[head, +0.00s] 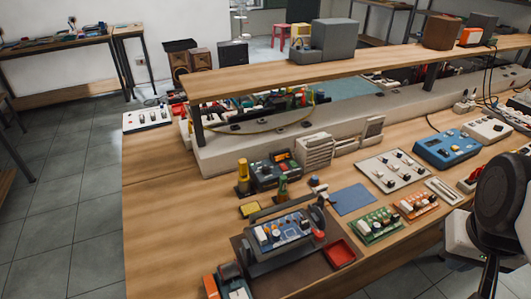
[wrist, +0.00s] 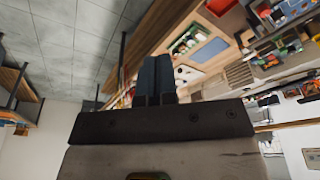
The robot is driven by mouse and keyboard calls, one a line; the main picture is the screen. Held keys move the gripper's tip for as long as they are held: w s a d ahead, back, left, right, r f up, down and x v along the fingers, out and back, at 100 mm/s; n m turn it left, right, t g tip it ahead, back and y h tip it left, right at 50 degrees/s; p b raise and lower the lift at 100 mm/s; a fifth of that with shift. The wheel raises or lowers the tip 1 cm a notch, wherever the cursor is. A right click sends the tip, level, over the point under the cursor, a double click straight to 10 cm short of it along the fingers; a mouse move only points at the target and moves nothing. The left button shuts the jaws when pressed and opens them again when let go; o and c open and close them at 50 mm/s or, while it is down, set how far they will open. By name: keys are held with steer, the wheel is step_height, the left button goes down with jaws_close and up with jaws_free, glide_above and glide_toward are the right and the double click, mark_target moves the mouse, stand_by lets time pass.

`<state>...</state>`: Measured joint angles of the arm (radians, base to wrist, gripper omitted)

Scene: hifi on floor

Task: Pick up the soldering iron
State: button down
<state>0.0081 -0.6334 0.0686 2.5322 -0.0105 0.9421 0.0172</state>
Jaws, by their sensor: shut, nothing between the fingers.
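I cannot single out the soldering iron for certain. In the head view, a dark bench unit (head: 274,171) with lit displays stands on the workbench. A yellow-and-black upright item (head: 243,176) stands at its left, and a small green-and-yellow upright item (head: 283,187) stands in front of it; either is too small to name. My gripper (wrist: 154,62) shows in the wrist view with its two dark blue fingers together and nothing between them. It is tilted, apart from the bench items seen at the upper right there. Its fingers do not show in the head view.
The workbench (head: 150,215) has a clear left part. A circuit-board holder (head: 285,235), a red tray (head: 339,253), a blue mat (head: 352,199) and several boards crowd its middle. A raised shelf (head: 260,82) runs along the back. A blue meter (head: 446,148) stands at right.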

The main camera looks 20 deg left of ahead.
stand_by(0.4)
steer(key=c, duration=0.8)
jaws_free()
steer(key=shift+w, duration=0.1)
